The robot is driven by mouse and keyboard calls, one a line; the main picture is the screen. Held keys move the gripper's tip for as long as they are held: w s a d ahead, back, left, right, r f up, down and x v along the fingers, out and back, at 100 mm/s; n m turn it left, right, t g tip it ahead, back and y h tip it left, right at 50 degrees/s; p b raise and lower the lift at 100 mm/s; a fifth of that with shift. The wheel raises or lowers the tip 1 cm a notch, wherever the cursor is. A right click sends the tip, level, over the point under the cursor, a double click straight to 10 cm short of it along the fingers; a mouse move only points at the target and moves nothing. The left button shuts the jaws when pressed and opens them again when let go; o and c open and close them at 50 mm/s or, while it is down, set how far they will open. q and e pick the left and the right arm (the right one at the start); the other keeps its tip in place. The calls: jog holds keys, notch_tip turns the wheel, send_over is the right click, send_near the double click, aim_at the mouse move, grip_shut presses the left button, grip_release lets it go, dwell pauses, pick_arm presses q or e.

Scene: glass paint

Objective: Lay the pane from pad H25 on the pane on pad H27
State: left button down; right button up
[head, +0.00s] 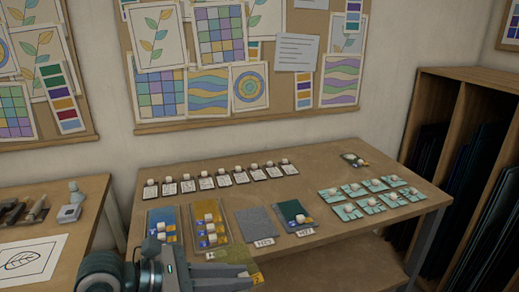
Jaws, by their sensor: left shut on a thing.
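Pad H25 (258,222) is a bare grey pad on the table, with its label at its front edge. Just right of it, pad H27 (303,229) carries a dark green pane (289,209) with a small pale block and a yellow-blue tag at its right side. My left gripper (246,276) is low in the head view, in front of the pads. It is shut on a yellowish, see-through pane (236,252), partly hidden behind the fingers. The pane is apart from pad H27, to its lower left. My right gripper is not in view.
A blue pane (161,216) and an amber pane (205,192) with small blocks lie left of H25. A row of small labelled cards (220,181) runs behind. Several pale teal tiles (352,189) lie at the right. The table's middle right is clear.

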pick_arm(q)
jog(key=w+a+f+n+t+y, duration=0.1)
jog(key=a+f, duration=0.5)
jog(key=a, duration=0.9)
jog(key=shift+w+a+f+n+t+y, duration=0.2)
jog(key=shift+a+n+t+y, duration=0.1)
jog(key=shift+n+t, duration=0.5)
jog(key=shift+d+r, duration=0.1)
jog(key=shift+d, duration=0.05)
